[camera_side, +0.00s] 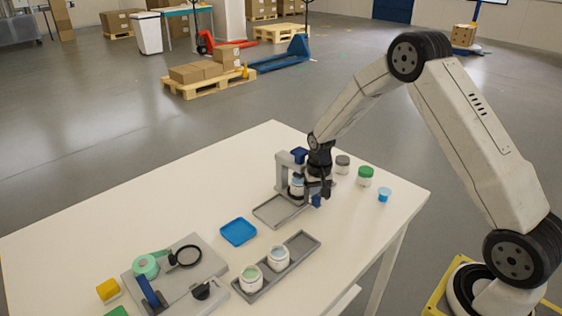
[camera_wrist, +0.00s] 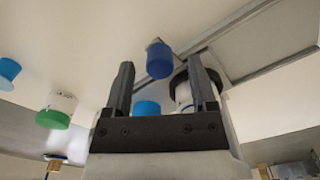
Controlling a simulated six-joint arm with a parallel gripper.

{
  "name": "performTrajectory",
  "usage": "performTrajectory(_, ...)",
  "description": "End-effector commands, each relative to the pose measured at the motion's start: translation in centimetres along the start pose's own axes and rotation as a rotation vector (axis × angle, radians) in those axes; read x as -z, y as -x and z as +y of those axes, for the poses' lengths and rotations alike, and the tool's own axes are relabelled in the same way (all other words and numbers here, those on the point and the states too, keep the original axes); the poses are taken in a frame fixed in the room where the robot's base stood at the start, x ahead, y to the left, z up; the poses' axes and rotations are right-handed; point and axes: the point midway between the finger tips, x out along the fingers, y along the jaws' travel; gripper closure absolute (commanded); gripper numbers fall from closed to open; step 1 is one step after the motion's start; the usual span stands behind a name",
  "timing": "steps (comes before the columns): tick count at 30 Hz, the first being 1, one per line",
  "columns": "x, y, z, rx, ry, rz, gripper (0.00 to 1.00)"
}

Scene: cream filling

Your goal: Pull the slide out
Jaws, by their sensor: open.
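A grey filling station (camera_side: 283,174) with a blue top block (camera_side: 299,155) stands near the table's far edge, a white jar (camera_side: 296,190) inside it. A blue knob (camera_side: 316,201), which looks like the slide's handle, sticks out low on the station's right side. The slide body is mostly hidden. My gripper (camera_side: 322,188) is low beside the station at the knob. In the wrist view my gripper (camera_wrist: 160,68) is open, and the knob (camera_wrist: 159,60) appears between its fingertips. I cannot tell whether the fingers touch it.
A shallow grey tray (camera_side: 265,216) lies in front of the station. Dark- and green-lidded jars (camera_side: 366,177) and a blue cup (camera_side: 384,195) stand to the right. A blue tray (camera_side: 238,232) and a long grey tray (camera_side: 306,243) with two jars lie nearer.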

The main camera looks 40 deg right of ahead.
Motion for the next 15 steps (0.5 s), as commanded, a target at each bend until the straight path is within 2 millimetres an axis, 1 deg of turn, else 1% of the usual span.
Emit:
performTrajectory(4,-0.01,-0.61,0.0,0.0,0.0,0.0,0.27)
performTrajectory(12,-0.01,-0.66,0.01,0.0,0.0,0.0,0.27)
performTrajectory(14,-0.01,-0.65,0.0,0.0,0.0,0.0,0.46)
performTrajectory(15,-0.01,-0.65,0.0,0.0,0.0,0.0,0.59)
